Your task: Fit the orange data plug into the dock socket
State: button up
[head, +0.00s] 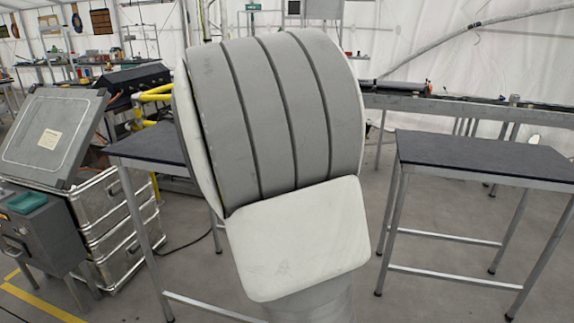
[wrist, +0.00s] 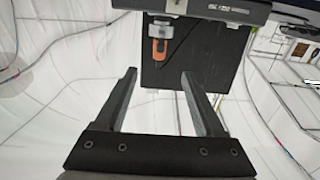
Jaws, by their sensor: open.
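The orange plug (wrist: 158,50) shows in the wrist view, just beyond my fingertips and close to the middle between them. Its upper end meets a silver round fitting (wrist: 160,29) under a dark device (wrist: 200,9) with white lettering. I cannot tell whether this fitting is the dock socket or how far the plug sits in it. My gripper (wrist: 158,74) is open and empty, its two black fingers apart and pointing toward the plug. In the head view my own arm hides the middle, and neither plug nor gripper can be made out.
A black panel (wrist: 200,60) stands behind the plug in the wrist view. In the head view, a dark-topped table (head: 485,155) stands at right and another table (head: 150,143) is partly hidden at left. Metal cases (head: 115,225) stand at far left. Floor shows between the tables.

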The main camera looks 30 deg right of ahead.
jog(key=shift+v, duration=1)
jog(key=s+a+r+n+y+p, duration=0.1)
jog(key=s+a+n+y, duration=0.2)
jog(key=a+y, duration=0.5)
jog(key=s+a+r+n+y+p, duration=0.15)
jog(key=a+n+y, duration=0.35)
jog(key=a, duration=0.6)
jog(key=s+a+n+g+p, duration=0.1)
jog(key=s+g, duration=0.2)
jog(key=s, duration=0.6)
jog(key=s+a+f+n+g+p, duration=0.1)
jog(key=s+a+g, duration=0.1)
jog(key=s, duration=0.8)
jog(key=shift+a+f+g+y, duration=0.25)
jog(key=shift+f+g+y, duration=0.15)
jog(key=shift+g, duration=0.1)
